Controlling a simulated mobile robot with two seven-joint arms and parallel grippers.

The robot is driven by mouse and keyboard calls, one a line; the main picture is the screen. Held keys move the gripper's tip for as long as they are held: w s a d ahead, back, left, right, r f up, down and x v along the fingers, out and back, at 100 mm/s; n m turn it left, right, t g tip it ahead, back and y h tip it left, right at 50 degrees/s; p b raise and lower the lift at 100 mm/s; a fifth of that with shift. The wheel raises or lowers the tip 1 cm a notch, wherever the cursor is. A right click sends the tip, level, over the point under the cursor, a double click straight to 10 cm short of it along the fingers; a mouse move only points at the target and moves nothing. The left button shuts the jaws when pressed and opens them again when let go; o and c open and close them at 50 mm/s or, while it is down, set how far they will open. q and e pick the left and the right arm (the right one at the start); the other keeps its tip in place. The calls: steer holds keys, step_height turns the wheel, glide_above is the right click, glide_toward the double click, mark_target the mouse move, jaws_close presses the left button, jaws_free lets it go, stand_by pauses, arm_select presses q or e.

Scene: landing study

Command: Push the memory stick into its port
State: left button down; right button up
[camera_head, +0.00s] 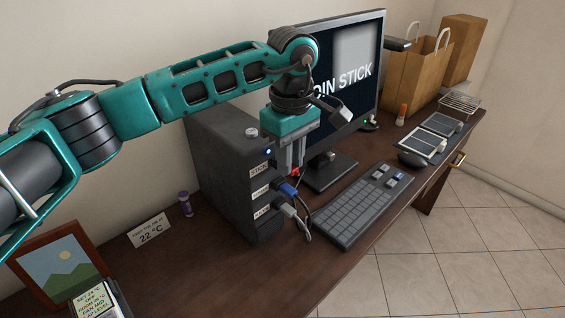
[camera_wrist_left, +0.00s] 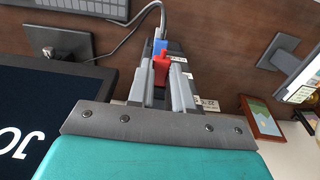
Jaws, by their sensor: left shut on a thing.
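My left gripper (camera_head: 291,168) hangs down beside the front face of the dark computer tower (camera_head: 222,165), level with the label "STICK" (camera_head: 259,170). It is shut on the red memory stick (camera_head: 296,172), of which only a small part shows past the fingers. In the left wrist view the memory stick (camera_wrist_left: 161,72) stands between the two grey fingers of the left gripper (camera_wrist_left: 164,82), with a blue plug beyond it. The stick's port is hidden, and I cannot tell whether the stick touches it. My right gripper is not in view.
A blue plug (camera_head: 288,189) and a grey plug (camera_head: 289,209) with cables sit in the tower below the stick. A monitor (camera_head: 350,75) stands behind the gripper, and a keyboard (camera_head: 352,212) lies to the right. The desk front (camera_head: 270,280) is clear.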

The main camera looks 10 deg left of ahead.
arm_select(q)
steer(key=c, duration=0.9)
jaws_free()
steer(key=shift+c, duration=0.2)
step_height(320, 180, up, 13)
